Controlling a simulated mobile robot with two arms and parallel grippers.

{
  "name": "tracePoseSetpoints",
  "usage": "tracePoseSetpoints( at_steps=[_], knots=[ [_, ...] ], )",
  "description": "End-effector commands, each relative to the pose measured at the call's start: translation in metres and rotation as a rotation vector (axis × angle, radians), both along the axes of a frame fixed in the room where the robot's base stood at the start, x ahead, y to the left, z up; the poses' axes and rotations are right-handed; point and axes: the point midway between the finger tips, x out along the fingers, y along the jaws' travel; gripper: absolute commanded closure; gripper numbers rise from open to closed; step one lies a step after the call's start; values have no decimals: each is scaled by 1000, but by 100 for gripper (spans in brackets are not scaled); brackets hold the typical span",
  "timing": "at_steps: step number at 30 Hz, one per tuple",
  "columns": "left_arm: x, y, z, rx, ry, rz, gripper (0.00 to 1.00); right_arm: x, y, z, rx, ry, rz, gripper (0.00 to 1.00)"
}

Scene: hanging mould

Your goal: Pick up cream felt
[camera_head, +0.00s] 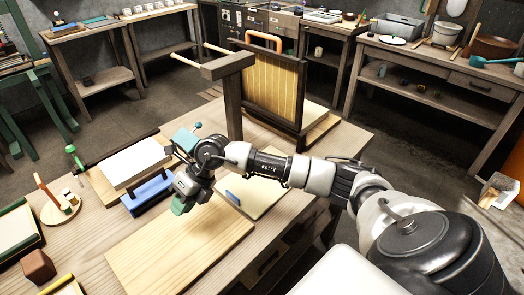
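I cannot tell for certain which thing is the cream felt. A pale cream sheet (16,228) lies in a green-edged tray at the far left of the table. A white slab (136,161) rests tilted above a blue block (148,194) left of my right gripper. Another pale flat piece (262,193) lies under my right forearm, partly hidden. My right gripper (183,205), with a green fingertip, points down just right of the blue block, above the table. I see nothing held in it, and its opening is not clear. My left gripper is out of view.
A bare wooden board (180,248) lies at the front of the table. A wooden frame with a slatted mould (269,88) stands behind my arm. A round stand with an upright peg (59,207) and a brown block (38,266) are at left.

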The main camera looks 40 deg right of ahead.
Motion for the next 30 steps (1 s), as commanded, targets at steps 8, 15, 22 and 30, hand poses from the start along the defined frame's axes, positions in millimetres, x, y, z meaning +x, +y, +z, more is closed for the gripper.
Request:
tracePoseSetpoints(
  at_steps=[8, 15, 22, 30],
  knots=[
    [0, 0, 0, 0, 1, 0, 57, 15, -138, 12, -583, 150, -99, 85],
    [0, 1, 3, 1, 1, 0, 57, 12, -153, -9, -645, 181, -117, 85],
    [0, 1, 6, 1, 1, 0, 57, 12, -153, -38, -642, 177, -117, 85],
    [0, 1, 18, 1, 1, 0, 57, 3, -152, -66, -640, 179, -113, 85]
  ],
)
